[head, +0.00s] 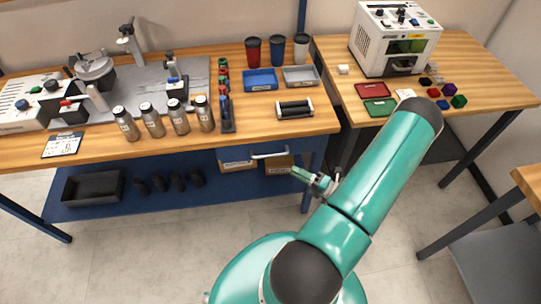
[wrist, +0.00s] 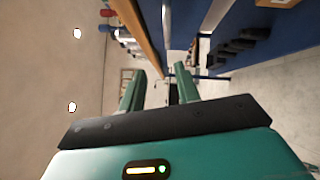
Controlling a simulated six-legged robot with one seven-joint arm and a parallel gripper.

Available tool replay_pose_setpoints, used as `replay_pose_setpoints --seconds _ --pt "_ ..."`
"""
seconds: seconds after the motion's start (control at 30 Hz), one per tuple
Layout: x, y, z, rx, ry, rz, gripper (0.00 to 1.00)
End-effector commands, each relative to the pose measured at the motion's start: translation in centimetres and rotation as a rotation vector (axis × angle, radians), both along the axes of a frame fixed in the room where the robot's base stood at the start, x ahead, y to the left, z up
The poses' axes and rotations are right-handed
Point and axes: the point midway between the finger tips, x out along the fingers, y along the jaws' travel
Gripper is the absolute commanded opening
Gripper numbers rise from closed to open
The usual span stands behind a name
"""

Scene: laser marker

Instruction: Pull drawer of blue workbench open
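The blue workbench (head: 328,152) with a wooden top fills the left of the head view. Its blue drawer front (head: 305,158) sits under the top near the right end and carries a pale bar handle (head: 270,155). The drawer looks shut. My gripper (head: 299,173) is just right of and below the handle in the head view, apparently apart from it. In the wrist view my gripper (wrist: 160,88) shows two green fingers spread with a gap between them and nothing clearly held. A pale bar, probably the handle, shows at the top of the wrist view (wrist: 166,18).
Bottles (head: 152,120), cups (head: 277,50), bins (head: 260,80) and a black roller device (head: 295,109) stand on the bench top. Cardboard boxes and a black tray (head: 93,188) are below. A second table (head: 480,80) with a white machine (head: 394,40) stands right. Floor in front is clear.

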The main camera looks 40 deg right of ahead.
Motion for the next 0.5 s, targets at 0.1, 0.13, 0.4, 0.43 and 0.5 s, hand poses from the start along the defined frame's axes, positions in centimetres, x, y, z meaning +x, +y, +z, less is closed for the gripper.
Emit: replay_pose_setpoints --seconds 0.1,0.13,0.4,0.43,0.5 --pt "-0.9 -0.6 -1.6 0.084 -0.004 -0.079 0.32" --pt "-1.0 -0.7 -1.8 0.096 -0.004 -0.088 0.32" --pt "1.3 -0.3 -1.6 0.108 -0.006 -0.098 0.32" --pt "1.8 -0.2 -1.5 0.108 -0.007 -0.097 0.32" --pt "3.2 0.1 -1.3 0.107 -0.006 -0.096 0.32"
